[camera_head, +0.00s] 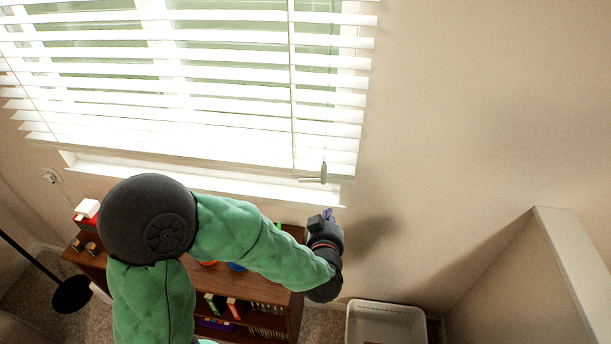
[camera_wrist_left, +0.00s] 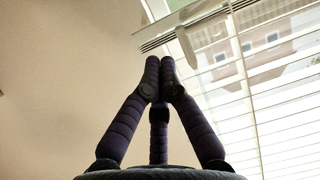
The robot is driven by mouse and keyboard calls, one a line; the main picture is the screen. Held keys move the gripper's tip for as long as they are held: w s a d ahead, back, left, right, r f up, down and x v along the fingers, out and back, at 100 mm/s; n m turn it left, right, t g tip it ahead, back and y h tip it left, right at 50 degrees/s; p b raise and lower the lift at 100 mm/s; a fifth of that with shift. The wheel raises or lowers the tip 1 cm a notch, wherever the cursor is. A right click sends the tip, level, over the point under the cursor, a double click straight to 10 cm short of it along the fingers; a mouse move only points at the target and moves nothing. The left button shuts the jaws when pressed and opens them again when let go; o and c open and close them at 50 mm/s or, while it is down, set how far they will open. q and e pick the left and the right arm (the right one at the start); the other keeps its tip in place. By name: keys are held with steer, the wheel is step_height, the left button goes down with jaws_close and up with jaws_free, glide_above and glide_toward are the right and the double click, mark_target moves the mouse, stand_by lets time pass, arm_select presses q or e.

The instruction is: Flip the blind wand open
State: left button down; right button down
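The white blind wand (camera_head: 322,173) hangs at the lower right end of the blind, with a short crosswise piece beside it, in front of the window sill. My left gripper (camera_head: 328,214) is just below and slightly right of the wand, apart from it in the head view. In the left wrist view the dark fingers of my left gripper (camera_wrist_left: 160,66) come together at their tips, with nothing visible between them. My right gripper is in neither view.
The white slatted blind (camera_head: 190,80) covers the window; its slats also show in the left wrist view (camera_wrist_left: 285,120). A brown shelf (camera_head: 285,305) with books stands below the sill. A white bin (camera_head: 386,312) is on the floor. The wall right of the window is bare.

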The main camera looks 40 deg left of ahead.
arm_select(q)
steer(key=s+a+r+n+y+p, duration=0.1)
steer(key=s+a+r+n+y, duration=0.2)
steer(key=r, duration=0.4)
steer(key=m+b, duration=0.1)
steer(key=b, duration=0.1)
glide_above(304, 181)
steer(key=f+v, duration=0.1)
steer(key=v, duration=0.4)
step_height(304, 181, down, 2)
steer(key=shift+w+a+f, duration=0.2)
steer(key=shift+w+f, duration=0.1)
steer(key=shift+f, duration=0.3)
steer(key=shift+w+a+f, duration=0.2)
steer(key=shift+w+f, duration=0.1)
steer(key=shift+f, duration=0.25)
steer(key=shift+w+a+f, duration=0.3)
steer(key=shift+w+f, duration=0.05)
steer(key=shift+f, duration=0.25)
steer(key=shift+w+a+f+b, duration=0.35)
steer(key=shift+a+b, duration=0.2)
steer(key=shift+b, duration=0.2)
steer(key=shift+a+r, duration=0.15)
